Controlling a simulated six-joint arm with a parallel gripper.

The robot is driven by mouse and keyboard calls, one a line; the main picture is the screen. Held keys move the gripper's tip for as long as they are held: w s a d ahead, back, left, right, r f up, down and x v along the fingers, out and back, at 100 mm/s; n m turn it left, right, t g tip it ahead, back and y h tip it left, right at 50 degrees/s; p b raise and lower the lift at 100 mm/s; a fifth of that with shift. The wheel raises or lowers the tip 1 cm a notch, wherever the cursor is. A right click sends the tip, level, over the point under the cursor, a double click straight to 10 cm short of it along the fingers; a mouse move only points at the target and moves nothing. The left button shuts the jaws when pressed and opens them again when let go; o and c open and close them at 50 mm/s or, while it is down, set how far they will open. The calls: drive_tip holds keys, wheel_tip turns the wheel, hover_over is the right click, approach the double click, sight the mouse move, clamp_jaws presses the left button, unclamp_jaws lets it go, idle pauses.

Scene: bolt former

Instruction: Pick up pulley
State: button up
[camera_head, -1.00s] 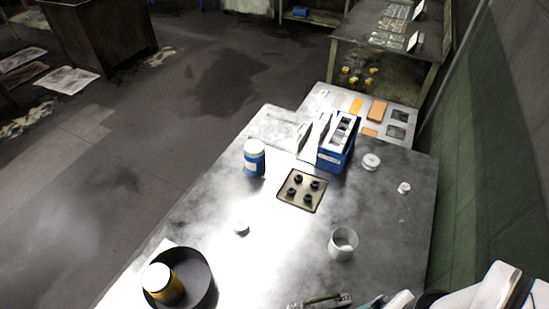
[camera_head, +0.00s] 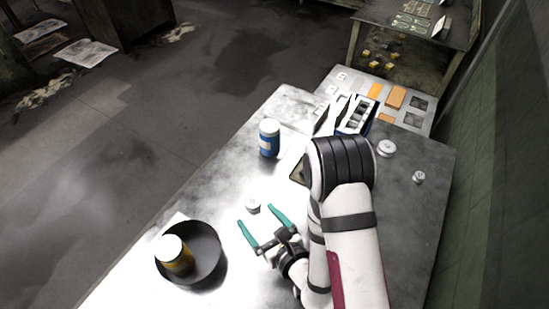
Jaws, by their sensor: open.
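A small pale round part (camera_head: 252,206), perhaps the pulley, lies on the metal table. It is too small to tell for sure. My gripper (camera_head: 256,215) is open, with its two teal fingers spread. The fingertips are close to this part, on its near side, and nothing is held between them. A white round part with a raised middle (camera_head: 386,148) lies at the back right, and a smaller white part (camera_head: 418,177) lies to its right; either could also be a pulley.
A dark round pan (camera_head: 208,255) holds a yellow jar (camera_head: 174,256) at the front left. A blue jar (camera_head: 269,138) stands farther back. A blue holder (camera_head: 356,115) stands behind my arm, before a tray of orange blocks (camera_head: 395,98). The table's left middle is clear.

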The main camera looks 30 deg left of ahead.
sight(256, 208)
drive_tip(key=shift+w+d+f+t+h, duration=0.1)
drive_tip(key=shift+d+f+t+h, duration=0.1)
drive_tip(key=shift+f, duration=0.35)
drive_tip(key=shift+w+d+f+t+h, duration=0.1)
drive_tip(key=shift+d+f+h, duration=0.1)
drive_tip(key=shift+f, duration=0.3)
drive_tip(key=x, duration=0.7)
drive_tip(key=shift+w+d+f, duration=0.3)
drive_tip(key=shift+w+f, duration=0.1)
drive_tip(key=shift+f, duration=0.05)
clamp_jaws()
